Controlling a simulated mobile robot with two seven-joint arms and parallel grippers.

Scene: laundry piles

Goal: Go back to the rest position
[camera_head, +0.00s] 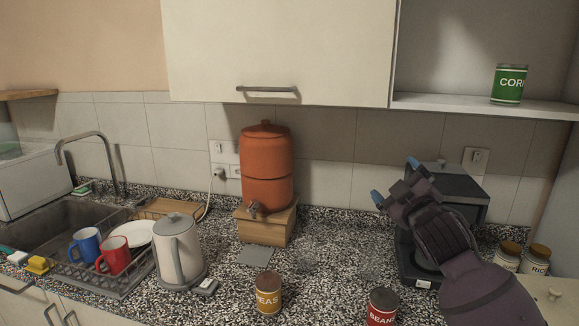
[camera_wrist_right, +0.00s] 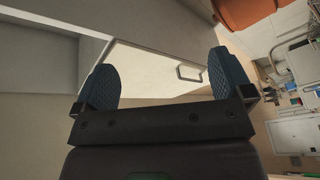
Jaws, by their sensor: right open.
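My right gripper (camera_head: 394,181) is raised above the right part of the counter, in front of the dark coffee machine (camera_head: 462,190). Its two blue fingertips are apart with nothing between them. The right wrist view also shows the gripper (camera_wrist_right: 162,88) open and empty, with the cabinet door and its handle beyond. My left gripper is not in either view.
A corn can (camera_head: 509,84) stands on the open shelf (camera_head: 450,103). Rice jars are at right.

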